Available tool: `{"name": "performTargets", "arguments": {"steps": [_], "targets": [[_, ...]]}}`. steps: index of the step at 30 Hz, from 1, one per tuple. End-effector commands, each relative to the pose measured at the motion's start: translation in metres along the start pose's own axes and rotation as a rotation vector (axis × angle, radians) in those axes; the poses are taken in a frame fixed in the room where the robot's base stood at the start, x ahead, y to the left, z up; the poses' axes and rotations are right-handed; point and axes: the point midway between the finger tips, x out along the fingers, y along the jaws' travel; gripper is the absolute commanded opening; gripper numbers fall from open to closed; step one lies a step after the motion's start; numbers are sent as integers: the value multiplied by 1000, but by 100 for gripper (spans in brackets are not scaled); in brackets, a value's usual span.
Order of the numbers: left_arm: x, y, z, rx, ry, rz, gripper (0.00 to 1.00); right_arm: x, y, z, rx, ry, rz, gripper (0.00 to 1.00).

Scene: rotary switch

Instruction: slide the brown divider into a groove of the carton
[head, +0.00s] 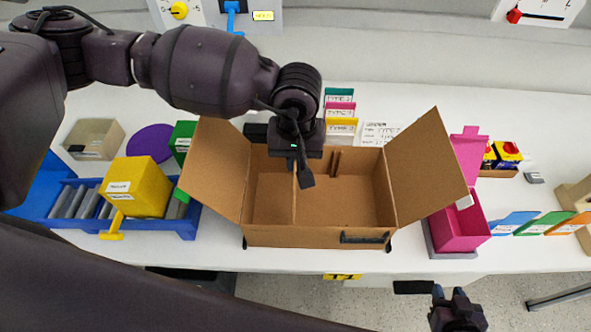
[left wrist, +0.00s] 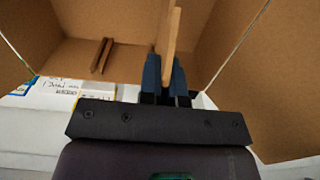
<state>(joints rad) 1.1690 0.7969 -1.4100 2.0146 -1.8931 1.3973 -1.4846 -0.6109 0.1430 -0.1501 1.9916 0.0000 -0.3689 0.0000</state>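The open brown carton (head: 318,237) stands mid-table, its side flaps spread out. Two short brown strips forming a groove (head: 335,162) are on its far wall; they also show in the left wrist view (left wrist: 101,55). The brown divider (left wrist: 172,32) is seen nearly edge-on between my left gripper's fingertips (left wrist: 166,72). In the head view the divider (head: 294,205) is a thin upright line inside the carton, left of the strips. My left gripper (head: 303,175) is shut on it from above. How deep its lower edge sits is unclear. My right gripper (head: 450,294) is empty, its fingertips apart, in front of the table.
A blue rack (head: 130,228) with a yellow box (head: 136,187) stands left. A pink box (head: 460,230) stands close to the carton's right flap. Label cards (head: 341,115) stand behind the carton.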

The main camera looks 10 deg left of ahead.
Motion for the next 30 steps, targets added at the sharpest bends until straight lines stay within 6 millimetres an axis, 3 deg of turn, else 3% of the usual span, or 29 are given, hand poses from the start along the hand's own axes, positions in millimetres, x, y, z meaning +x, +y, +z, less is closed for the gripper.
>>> {"name": "performTargets", "arguments": {"steps": [5, 13, 27, 30], "targets": [[9, 0, 0, 0, -1, 0, 0, 2, 0, -3, -1, 6, -1, 35], [41, 1, 1, -1, -2, 0, 0, 6, -1, -7, -3, 15, -3, 35], [47, 0, 0, 0, 0, 0, 0, 6, -1, 3, -2, 3, -2, 35], [45, 0, 0, 0, 0, 0, 20, 4, -1, 4, -1, -2, -1, 35]]}}
